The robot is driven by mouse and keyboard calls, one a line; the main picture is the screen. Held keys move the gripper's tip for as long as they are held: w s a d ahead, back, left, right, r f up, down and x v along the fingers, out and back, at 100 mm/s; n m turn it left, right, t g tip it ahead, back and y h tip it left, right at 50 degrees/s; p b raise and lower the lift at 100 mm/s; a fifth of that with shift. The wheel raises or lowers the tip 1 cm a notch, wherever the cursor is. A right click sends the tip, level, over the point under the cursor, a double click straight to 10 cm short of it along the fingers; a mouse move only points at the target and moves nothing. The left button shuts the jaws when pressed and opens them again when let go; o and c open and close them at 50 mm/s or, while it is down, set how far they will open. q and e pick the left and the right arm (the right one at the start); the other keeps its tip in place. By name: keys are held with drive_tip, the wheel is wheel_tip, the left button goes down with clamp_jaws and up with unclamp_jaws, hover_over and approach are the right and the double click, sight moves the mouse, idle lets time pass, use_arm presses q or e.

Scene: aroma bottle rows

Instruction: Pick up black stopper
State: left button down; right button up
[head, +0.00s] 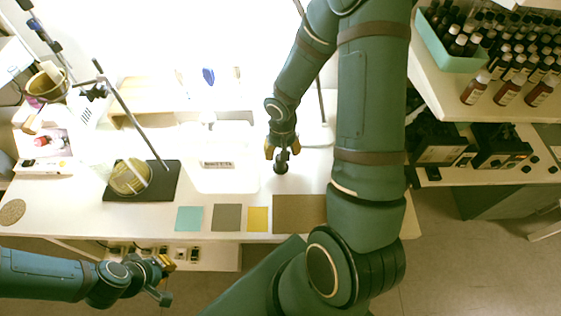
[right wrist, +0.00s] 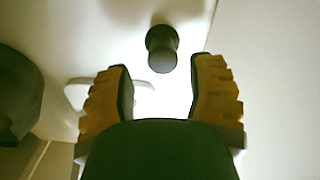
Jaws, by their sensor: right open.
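The black stopper (head: 281,167) stands on the white table, just past the tip of my right gripper (head: 283,150). In the right wrist view the black stopper (right wrist: 162,48) is dark and round-topped, beyond the fingertips and roughly midway between them. My right gripper (right wrist: 158,68) is open, its two yellow-padded fingers apart with nothing between them; I see no contact with the stopper. My left gripper (head: 163,281) is open and empty at the lower left, in front of the table edge.
A dark stand base (head: 142,181) with a slanted rod is left of a white tray (head: 223,180). Teal (head: 189,219), grey (head: 226,218), yellow (head: 257,219) and brown (head: 299,213) mats line the front edge. Bottles (head: 506,92) fill the right shelf. The table around the stopper is clear.

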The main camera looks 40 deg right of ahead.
drive_tip(key=shift+w+f+b, duration=0.15)
drive_tip(key=shift+f+b, duration=0.65)
drive_tip(key=shift+f, duration=2)
drive_tip(key=shift+r, duration=0.1)
drive_tip(key=c, duration=0.8)
drive_tip(key=shift+o, duration=0.2)
